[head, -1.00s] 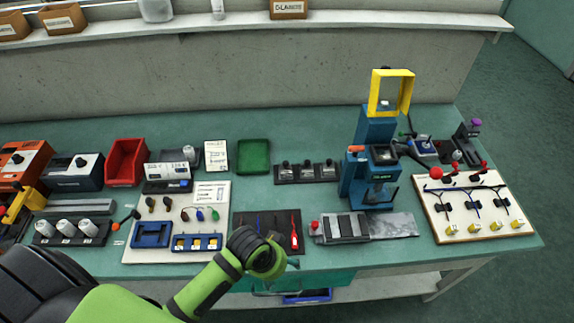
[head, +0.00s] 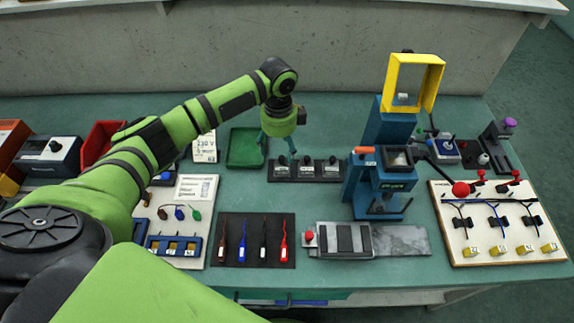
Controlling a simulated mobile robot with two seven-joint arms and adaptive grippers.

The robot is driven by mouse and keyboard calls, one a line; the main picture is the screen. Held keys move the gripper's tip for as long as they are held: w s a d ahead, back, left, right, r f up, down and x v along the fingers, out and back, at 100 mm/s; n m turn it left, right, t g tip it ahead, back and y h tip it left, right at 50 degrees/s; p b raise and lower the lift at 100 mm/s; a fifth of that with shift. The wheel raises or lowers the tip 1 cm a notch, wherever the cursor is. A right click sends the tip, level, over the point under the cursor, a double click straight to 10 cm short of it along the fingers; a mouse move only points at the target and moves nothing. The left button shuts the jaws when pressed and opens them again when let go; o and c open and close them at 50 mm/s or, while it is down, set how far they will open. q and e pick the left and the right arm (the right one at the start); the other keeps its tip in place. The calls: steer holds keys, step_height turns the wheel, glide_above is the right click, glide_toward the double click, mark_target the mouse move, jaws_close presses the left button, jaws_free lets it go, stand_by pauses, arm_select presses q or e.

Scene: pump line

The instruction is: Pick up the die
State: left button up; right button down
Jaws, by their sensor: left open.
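Several small dark blocks with metal tops, which I take to be the dies, sit in a black rack (head: 308,177) at the back middle of the table. The middle die (head: 307,168) and the right die (head: 331,167) show clearly. My left gripper (head: 282,156) points down at the rack's left end, over or just behind the left die (head: 282,167), and its fingers partly cover that area. It is open, and nothing shows held in it. I cannot tell whether it touches the die. My right gripper is out of view.
A green tray (head: 243,150) lies just left of the gripper. A blue press (head: 380,180) with a yellow guard (head: 414,80) stands close to the rack's right. A black mat (head: 254,243) with several coloured tools and a grey vise-like fixture (head: 344,240) lie in front.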

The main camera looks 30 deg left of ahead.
mark_target(282, 159)
arm_select(q)
steer(key=shift+w+f, duration=0.35)
steer(key=shift+f, duration=0.35)
steer(key=shift+s+f+p, duration=0.25)
steer(key=shift+f+p, duration=0.25)
steer(key=shift+f, duration=0.15)
step_height(282, 159, down, 5)
steer(key=shift+w+d+r+p, duration=0.1)
steer(key=shift+d+r+p, duration=0.1)
steer(key=shift+p, duration=0.4)
steer(key=shift+f, duration=0.15)
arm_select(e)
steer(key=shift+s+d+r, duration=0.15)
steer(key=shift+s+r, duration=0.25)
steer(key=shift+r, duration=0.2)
arm_select(q)
jaws_close()
